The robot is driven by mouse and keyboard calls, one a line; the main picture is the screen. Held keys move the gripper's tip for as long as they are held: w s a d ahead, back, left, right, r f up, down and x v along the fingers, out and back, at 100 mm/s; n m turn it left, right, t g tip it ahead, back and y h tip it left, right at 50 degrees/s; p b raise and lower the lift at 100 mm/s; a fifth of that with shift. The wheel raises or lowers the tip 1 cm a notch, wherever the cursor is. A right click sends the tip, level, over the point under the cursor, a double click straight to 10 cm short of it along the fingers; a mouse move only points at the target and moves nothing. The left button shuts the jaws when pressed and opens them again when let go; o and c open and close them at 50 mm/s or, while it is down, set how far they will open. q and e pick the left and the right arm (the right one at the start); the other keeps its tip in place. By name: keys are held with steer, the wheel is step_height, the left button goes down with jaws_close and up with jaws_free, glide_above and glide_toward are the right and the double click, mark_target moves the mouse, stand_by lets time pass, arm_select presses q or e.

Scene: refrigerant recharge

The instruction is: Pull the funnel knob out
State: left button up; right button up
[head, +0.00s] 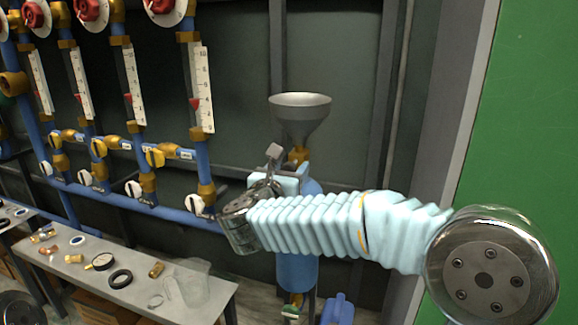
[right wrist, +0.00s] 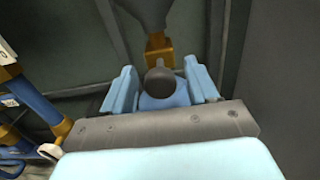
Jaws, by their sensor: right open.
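The grey metal funnel (head: 300,108) stands on a brass fitting above the blue cylinder (head: 296,268) in the head view. In the right wrist view, a dark round knob (right wrist: 160,80) shows in front of the blue body, below the brass fitting (right wrist: 158,50). My right gripper (head: 276,165) is at the front of the cylinder's top, just below the funnel. Its light-blue fingers (right wrist: 161,88) are open, one on each side of the knob. I cannot tell whether they touch it. In the head view the gripper and arm hide the knob. My left gripper is not in view.
Blue pipes with brass valves and white gauges (head: 200,88) line the wall at left. A grey bench (head: 215,290) with fittings, a pressure gauge (head: 102,261) and a clear beaker (head: 190,285) stands at lower left. A green panel (head: 530,120) is at right.

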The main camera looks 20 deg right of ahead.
steer(key=shift+w+d, duration=0.1)
steer(key=shift+w, duration=0.05)
steer(key=shift+c, duration=0.2)
jaws_close()
steer(key=b+v, duration=0.3)
stand_by(0.4)
steer(key=shift+f, duration=0.1)
steer(key=shift+o, duration=0.2)
jaws_free()
